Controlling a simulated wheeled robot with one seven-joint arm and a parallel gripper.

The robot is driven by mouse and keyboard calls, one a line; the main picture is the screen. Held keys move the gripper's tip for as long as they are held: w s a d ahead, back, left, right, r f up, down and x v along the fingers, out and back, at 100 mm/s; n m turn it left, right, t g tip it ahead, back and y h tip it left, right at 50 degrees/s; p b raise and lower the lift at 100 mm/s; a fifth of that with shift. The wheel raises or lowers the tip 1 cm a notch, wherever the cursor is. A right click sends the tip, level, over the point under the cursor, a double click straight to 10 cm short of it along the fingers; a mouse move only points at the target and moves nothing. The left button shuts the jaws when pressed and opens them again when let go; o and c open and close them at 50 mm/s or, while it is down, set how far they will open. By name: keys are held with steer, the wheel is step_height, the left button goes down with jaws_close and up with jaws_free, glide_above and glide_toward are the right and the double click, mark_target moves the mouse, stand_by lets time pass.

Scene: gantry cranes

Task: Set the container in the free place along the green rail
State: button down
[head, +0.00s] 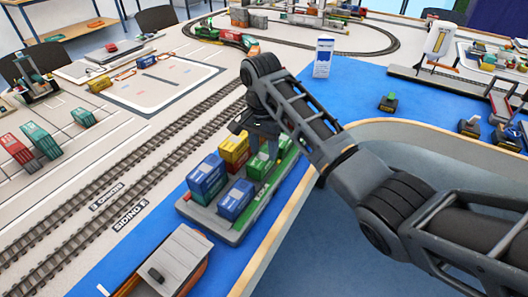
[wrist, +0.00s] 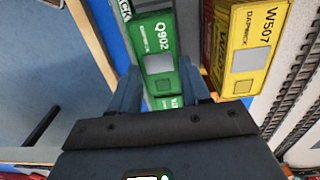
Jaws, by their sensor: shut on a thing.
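The green container marked Q902 (wrist: 150,40) lies between my fingers in the wrist view, and my gripper (wrist: 162,85) is shut on it. In the head view the green container (head: 258,169) sits low at my gripper (head: 267,150), over or on the grey tray (head: 218,227). I cannot tell whether it touches the tray floor. The green rail (head: 263,190) runs along the tray's right side. The tray also carries a yellow container (head: 234,148) and two blue ones (head: 206,176) (head: 235,200). The yellow W507 container (wrist: 250,45) is right of my gripper in the wrist view. My arm hides the tray's far end.
Railway tracks (head: 130,165) run left of the tray. A grey-roofed model (head: 180,262) stands near the front. A white sign (head: 323,58) stands behind my arm. Red and green containers (head: 40,140) stand at the left. The blue mat (head: 355,85) has free room beyond.

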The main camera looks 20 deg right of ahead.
mark_target(263, 154)
steer(key=shift+f, duration=0.95)
steer(key=shift+f, duration=0.1)
steer(key=c, duration=0.5)
jaws_free()
steer(key=r+p, duration=0.2)
steer(key=r, duration=0.4)
steer(key=r+p, duration=0.2)
steer(key=r, duration=0.4)
steer(key=shift+w+a+r+p, duration=0.1)
steer(key=shift+w+r+p, duration=0.1)
steer(key=shift+p, duration=0.15)
steer(key=shift+f, duration=0.1)
